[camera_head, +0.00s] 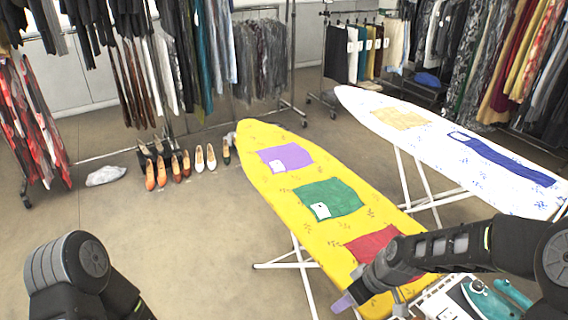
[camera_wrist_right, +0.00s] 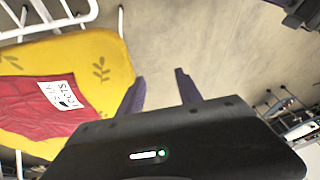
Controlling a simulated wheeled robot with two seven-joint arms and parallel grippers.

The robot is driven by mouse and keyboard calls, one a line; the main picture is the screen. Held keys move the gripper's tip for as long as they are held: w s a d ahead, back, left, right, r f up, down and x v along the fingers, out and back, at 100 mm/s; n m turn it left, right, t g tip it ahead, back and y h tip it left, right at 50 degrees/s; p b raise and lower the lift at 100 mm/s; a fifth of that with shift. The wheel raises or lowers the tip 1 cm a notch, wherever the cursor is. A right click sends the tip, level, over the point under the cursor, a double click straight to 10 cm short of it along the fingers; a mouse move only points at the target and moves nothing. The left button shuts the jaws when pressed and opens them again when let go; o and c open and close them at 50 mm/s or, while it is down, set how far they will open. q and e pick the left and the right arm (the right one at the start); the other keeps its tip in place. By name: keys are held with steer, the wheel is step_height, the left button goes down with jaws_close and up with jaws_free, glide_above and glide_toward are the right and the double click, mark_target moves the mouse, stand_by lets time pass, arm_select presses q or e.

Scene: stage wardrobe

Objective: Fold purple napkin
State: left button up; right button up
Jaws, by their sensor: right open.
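The purple napkin (camera_head: 290,156) lies flat near the far end of the yellow ironing board (camera_head: 262,190), with a small white tag on it. My right gripper (camera_head: 372,304) is open and empty at the near end of this board, well away from the purple napkin. In the right wrist view its two dark purple fingers (camera_wrist_right: 161,92) stand apart over the floor beside the board's edge. The purple napkin does not show in that view. My left arm shows at the lower left of the head view, but its gripper is out of the frame.
A green napkin (camera_head: 332,194) and a red napkin (camera_head: 368,243) lie nearer on the same board. A white ironing board (camera_head: 460,170) holds tan and blue cloths. Irons (camera_head: 485,297) are at the lower right.

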steer(key=s+a+f+m+g+b, duration=0.1)
steer(key=s+a+f+m, duration=0.3)
steer(key=s+f, duration=0.5)
steer(key=s+a+f+m+g+b, duration=0.1)
steer(key=s+a+f+m+b, duration=0.3)
steer(key=f, duration=1.2)
steer(key=s+a, duration=0.3)
steer(key=s, duration=0.3)
steer(key=shift+s+m+y, duration=0.15)
steer(key=shift+m+y, duration=0.15)
